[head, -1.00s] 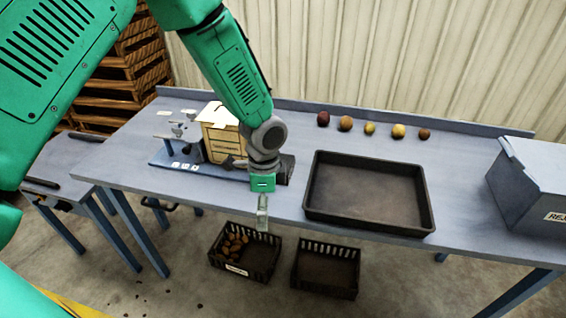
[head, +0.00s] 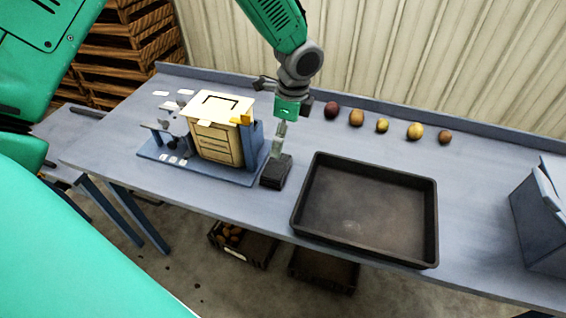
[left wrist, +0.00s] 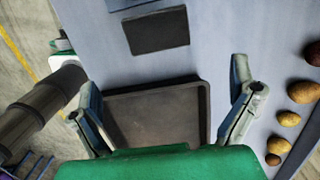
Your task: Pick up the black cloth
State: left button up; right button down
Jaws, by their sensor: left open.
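The black cloth (head: 276,171) looks like a small dark folded block. It lies on the blue-grey table between the blue stand and the black tray. In the left wrist view the cloth (left wrist: 157,31) is at the top, beyond the fingertips and not between them. My left gripper (head: 279,142) points down, just behind and above the cloth in the head view. In the left wrist view the left gripper (left wrist: 168,108) has its two fingers spread wide with nothing held. My right gripper does not show.
A black tray (head: 432,222) is right of the cloth. A cream box (head: 215,146) stands on a blue base (head: 226,174) to the left. Several potatoes (head: 383,125) line the table's back. A grey-blue lidded bin (head: 540,222) is at the right edge. Crates (head: 322,268) are below.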

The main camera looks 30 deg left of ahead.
aim_at(277, 165)
pick_arm(q)
jog(key=f, duration=0.4)
jog(key=a+f, duration=0.1)
jog(key=f, duration=0.2)
jog(key=shift+s, duration=0.3)
jog(key=f, duration=0.2)
jog(key=a+f+p, duration=0.1)
jog(key=f, duration=0.1)
jog(key=shift+s+f, duration=0.15)
jog(key=shift+f, duration=0.05)
jog(key=shift+a+f, duration=0.1)
jog(key=shift+f, duration=0.3)
jog(key=shift+c, duration=0.5)
jog(key=c, duration=0.8)
jog(key=shift+r, duration=0.15)
